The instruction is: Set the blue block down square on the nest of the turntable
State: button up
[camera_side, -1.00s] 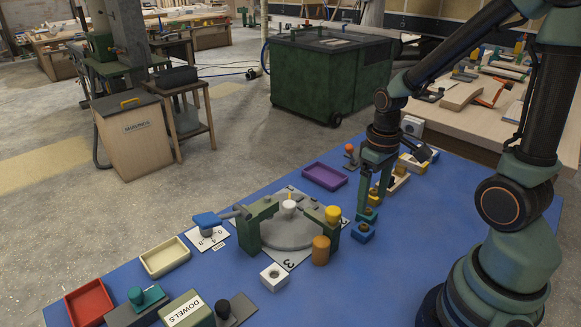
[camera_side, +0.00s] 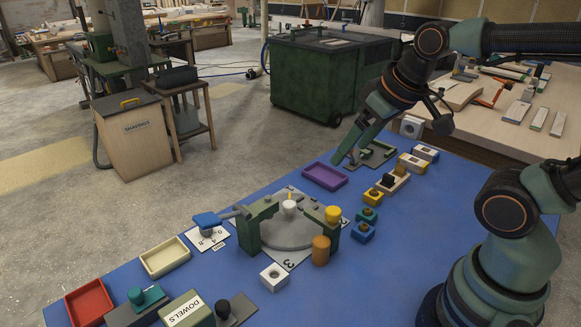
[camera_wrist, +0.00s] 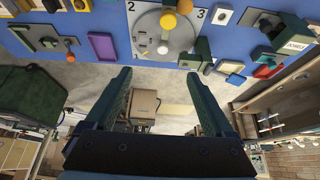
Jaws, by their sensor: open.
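The turntable (camera_side: 290,238) is a grey disc on a numbered white plate, spanned by a green bridge. A white knob with a yellow pin stands at its middle. It also shows at the top of the wrist view (camera_wrist: 148,38). I cannot make out the nest or anything seated in it. A blue block (camera_side: 362,234) with a dark top opening sits right of the turntable. Another blue block (camera_side: 369,220) with a green top is just behind it; I cannot tell which one is meant. My gripper (camera_side: 346,158) is raised near the purple tray, tilted, open and empty. Its spread fingers show in the wrist view (camera_wrist: 160,76).
A purple tray (camera_side: 324,177) lies near the back edge. A yellow-topped post (camera_side: 333,215) and an orange cylinder (camera_side: 321,252) stand at the disc's right. A white block with a hole (camera_side: 274,278) is in front. Bare blue table lies to the right.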

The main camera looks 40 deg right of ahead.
jog(key=shift+r, duration=0.1)
dwell(0.3)
jog(key=m+g, duration=0.6)
jog(key=m, duration=1.2)
send_over(364, 225)
notch_tip(364, 225, down, 13)
jog(key=f, duration=0.4)
jog(key=s+f, duration=0.1)
jog(key=f, duration=0.1)
jog(key=shift+a, duration=0.1)
jog(key=shift+w+f, duration=0.25)
jog(key=shift+f, duration=1.2)
jog(key=shift+w+f, duration=0.2)
jog(key=shift+f, duration=1.2)
grip_shut()
